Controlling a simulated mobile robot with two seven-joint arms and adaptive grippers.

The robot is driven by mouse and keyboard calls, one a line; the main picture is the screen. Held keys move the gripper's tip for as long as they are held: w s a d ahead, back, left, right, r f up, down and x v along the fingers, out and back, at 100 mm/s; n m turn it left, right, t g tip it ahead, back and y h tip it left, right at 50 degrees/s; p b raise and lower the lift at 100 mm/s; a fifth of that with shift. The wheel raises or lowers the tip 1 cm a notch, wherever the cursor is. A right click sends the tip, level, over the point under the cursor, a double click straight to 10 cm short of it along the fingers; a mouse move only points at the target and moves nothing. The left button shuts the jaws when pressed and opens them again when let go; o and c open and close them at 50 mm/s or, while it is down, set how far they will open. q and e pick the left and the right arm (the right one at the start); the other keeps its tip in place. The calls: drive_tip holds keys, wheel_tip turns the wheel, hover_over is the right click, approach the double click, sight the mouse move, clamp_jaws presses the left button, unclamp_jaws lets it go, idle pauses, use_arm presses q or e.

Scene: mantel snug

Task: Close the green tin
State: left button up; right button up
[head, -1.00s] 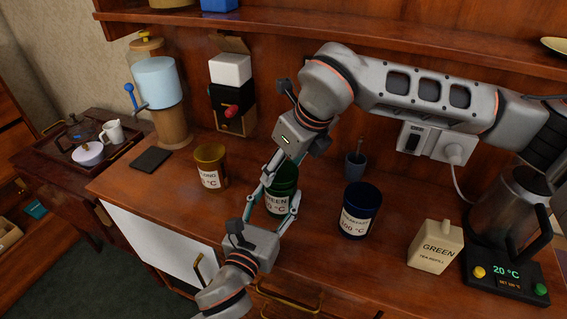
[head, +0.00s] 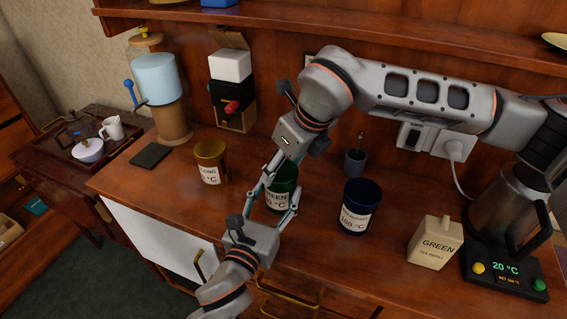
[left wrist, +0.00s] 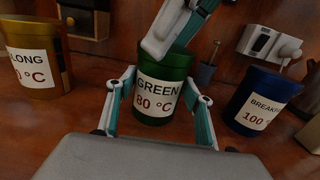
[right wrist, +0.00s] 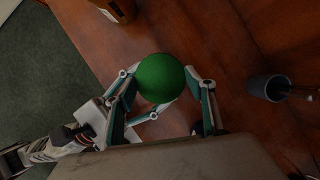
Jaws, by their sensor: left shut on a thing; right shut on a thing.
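The green tin (head: 280,201) stands upright on the wooden counter, its label reading GREEN 80 °C in the left wrist view (left wrist: 157,103). My left gripper (head: 279,193) is shut around the tin's body, one finger on each side. My right gripper (head: 279,172) reaches down from above and is shut at the tin's top. In the right wrist view, a round green lid (right wrist: 161,77) lies between its fingers. The right fingers hide much of the tin's rim, so I cannot tell whether the lid is fully seated.
The oolong tin (head: 210,162) stands to the left and the blue breakfast tin (head: 358,208) to the right. A green tea refill pack (head: 435,243), a kettle (head: 497,212) and a small grey cup (head: 355,163) stand further right or behind. The counter's front edge is close.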

drive_tip(key=shift+f, duration=0.1)
drive_tip(key=o, duration=0.9)
drive_tip(key=v, duration=1.2)
use_arm(q)
drive_tip(key=o, duration=1.7)
drive_tip(key=shift+c, duration=0.2)
drive_tip(key=shift+s, duration=0.1)
